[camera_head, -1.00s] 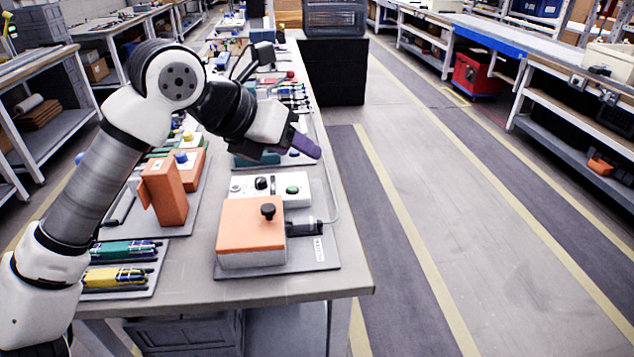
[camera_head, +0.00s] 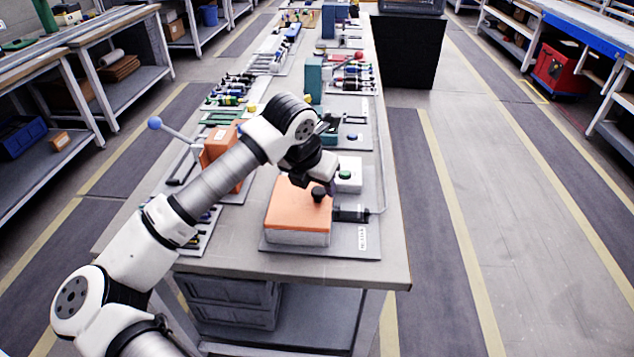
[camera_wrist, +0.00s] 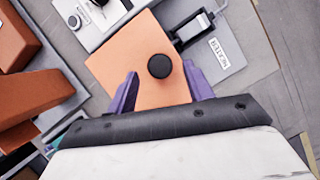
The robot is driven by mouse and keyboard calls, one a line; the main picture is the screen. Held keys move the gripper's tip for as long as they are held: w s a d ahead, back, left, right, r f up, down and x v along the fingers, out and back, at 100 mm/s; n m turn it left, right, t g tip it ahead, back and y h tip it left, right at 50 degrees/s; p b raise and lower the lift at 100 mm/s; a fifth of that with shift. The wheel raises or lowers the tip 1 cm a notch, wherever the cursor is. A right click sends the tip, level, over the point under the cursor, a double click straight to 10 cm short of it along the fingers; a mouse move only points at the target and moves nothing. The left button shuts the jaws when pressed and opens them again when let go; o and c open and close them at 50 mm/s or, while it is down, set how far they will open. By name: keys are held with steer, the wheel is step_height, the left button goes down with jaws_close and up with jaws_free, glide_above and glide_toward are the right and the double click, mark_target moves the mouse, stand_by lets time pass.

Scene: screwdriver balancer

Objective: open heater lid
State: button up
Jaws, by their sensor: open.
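The heater is a low box with a flat orange lid (camera_head: 297,206) near the front right of the table. The lid lies closed on its pale base (camera_head: 298,238). A black round knob (camera_head: 319,193) stands up from the lid, and it also shows in the wrist view (camera_wrist: 159,66). My gripper (camera_wrist: 160,82) is open, with a purple finger on each side of the knob as seen in the wrist view. I cannot tell its exact height above the lid. In the head view my wrist hangs just above the knob, and the fingers are largely hidden.
A white control box (camera_head: 348,175) with a green button sits behind the heater. A black hinge-like part (camera_head: 350,214) lies at its right, beside a label (camera_head: 362,238). An orange block (camera_head: 221,150) stands left, partly behind my arm. The table's front right corner is clear.

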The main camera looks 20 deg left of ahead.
steer(key=shift+x, duration=0.95)
jaws_close()
